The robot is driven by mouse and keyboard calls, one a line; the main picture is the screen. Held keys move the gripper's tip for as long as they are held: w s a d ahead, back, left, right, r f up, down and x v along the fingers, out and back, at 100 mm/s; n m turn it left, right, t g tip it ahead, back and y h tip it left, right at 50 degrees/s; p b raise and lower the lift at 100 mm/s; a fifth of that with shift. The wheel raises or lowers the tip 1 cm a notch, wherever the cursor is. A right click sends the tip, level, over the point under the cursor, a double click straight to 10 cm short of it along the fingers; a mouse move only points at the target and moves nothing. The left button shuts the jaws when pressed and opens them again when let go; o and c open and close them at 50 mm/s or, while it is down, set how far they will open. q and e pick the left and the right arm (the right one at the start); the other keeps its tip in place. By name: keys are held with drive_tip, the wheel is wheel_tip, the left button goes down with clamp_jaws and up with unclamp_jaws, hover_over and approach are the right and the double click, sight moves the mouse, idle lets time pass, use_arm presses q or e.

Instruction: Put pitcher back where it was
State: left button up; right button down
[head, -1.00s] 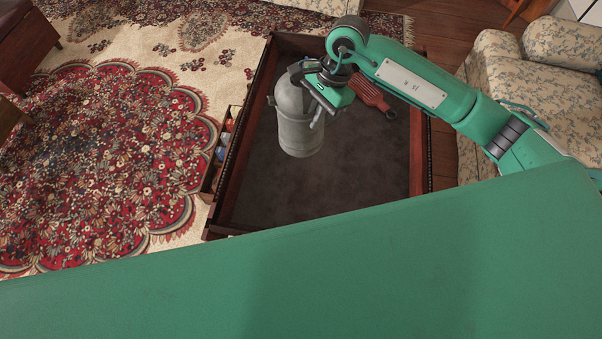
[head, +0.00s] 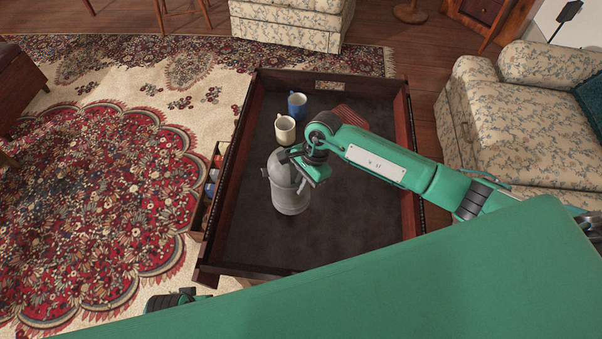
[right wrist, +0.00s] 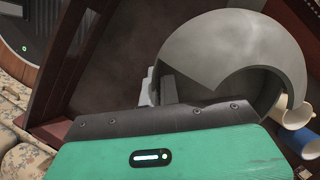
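The grey pitcher (head: 289,190) is upright over the left part of the dark wooden tray-like table (head: 240,215). My right gripper (head: 304,167) is at the pitcher's upper right side and appears shut on it; the fingertips are mostly hidden. In the right wrist view the pitcher's grey rounded body and open rim (right wrist: 235,45) fill the area beyond the gripper. I cannot tell whether the pitcher's base touches the table surface. My left gripper is not visible; only a bit of my left arm shows at the lower left.
A cream mug (head: 285,130) and a blue mug (head: 297,105) stand just behind the pitcher. A ribbed red object (head: 350,117) is partly behind my right arm. The table's raised rim surrounds a bare front and right area. A floral sofa (head: 515,120) is at the right.

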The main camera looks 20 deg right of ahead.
hover_over(296, 205)
drive_tip(key=w+d, duration=0.1)
drive_tip(key=d, duration=0.1)
drive_tip(key=shift+a+f, duration=0.15)
drive_tip(key=shift+f, duration=2.25)
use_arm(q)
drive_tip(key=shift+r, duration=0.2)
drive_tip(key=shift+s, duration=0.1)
use_arm(e)
drive_tip(key=shift+f, duration=0.1)
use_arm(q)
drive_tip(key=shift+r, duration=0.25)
use_arm(e)
drive_tip(key=c, duration=1.7)
unclamp_jaws()
